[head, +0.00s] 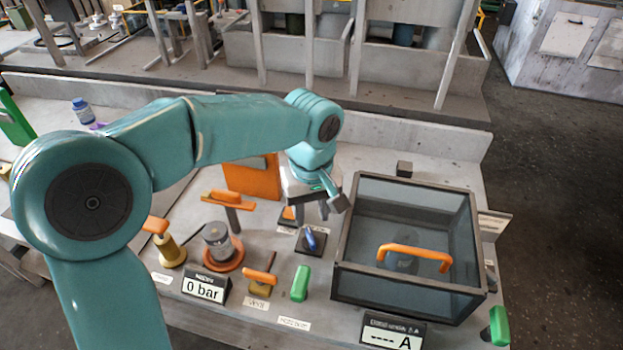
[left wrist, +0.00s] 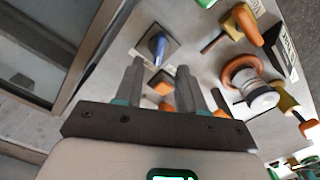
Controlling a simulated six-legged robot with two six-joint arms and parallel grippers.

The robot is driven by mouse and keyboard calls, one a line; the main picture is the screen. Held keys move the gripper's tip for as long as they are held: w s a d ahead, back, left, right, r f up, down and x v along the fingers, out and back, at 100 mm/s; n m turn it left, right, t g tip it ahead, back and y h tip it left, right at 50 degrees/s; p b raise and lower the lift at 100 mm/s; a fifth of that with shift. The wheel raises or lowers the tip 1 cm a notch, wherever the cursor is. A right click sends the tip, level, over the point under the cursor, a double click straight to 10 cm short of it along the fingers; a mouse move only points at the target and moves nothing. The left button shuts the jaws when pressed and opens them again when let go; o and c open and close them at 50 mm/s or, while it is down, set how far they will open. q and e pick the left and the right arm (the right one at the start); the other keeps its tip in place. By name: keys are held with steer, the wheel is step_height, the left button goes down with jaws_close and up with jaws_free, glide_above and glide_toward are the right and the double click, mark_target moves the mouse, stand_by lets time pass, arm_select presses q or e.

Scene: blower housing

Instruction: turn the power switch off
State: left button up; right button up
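A small switch with a blue lever (head: 310,238) on a dark square base stands on the bench, left of the glass-sided box. It also shows in the left wrist view as a blue lever (left wrist: 158,46). A small orange part (head: 289,213) on a dark base sits just behind it, partly hidden by my gripper. The labels near both are too small to read, so I cannot tell which is the power switch. My left gripper (head: 312,211) hangs above these two parts, fingers apart and empty. My right gripper is not in view.
The glass-sided box (head: 350,240) with an orange handle (head: 415,254) stands close on the right. A jar on an orange ring (head: 222,262), an orange valve handle (head: 260,276), a green handle (head: 300,283) and a "0 bar" display (head: 204,289) crowd the left and front.

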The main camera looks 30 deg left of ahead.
arm_select(q)
step_height(320, 180, up, 9)
steer(key=p, duration=0.1)
steer(key=shift+f, duration=0.15)
steer(key=shift+s, duration=0.1)
stand_by(0.4)
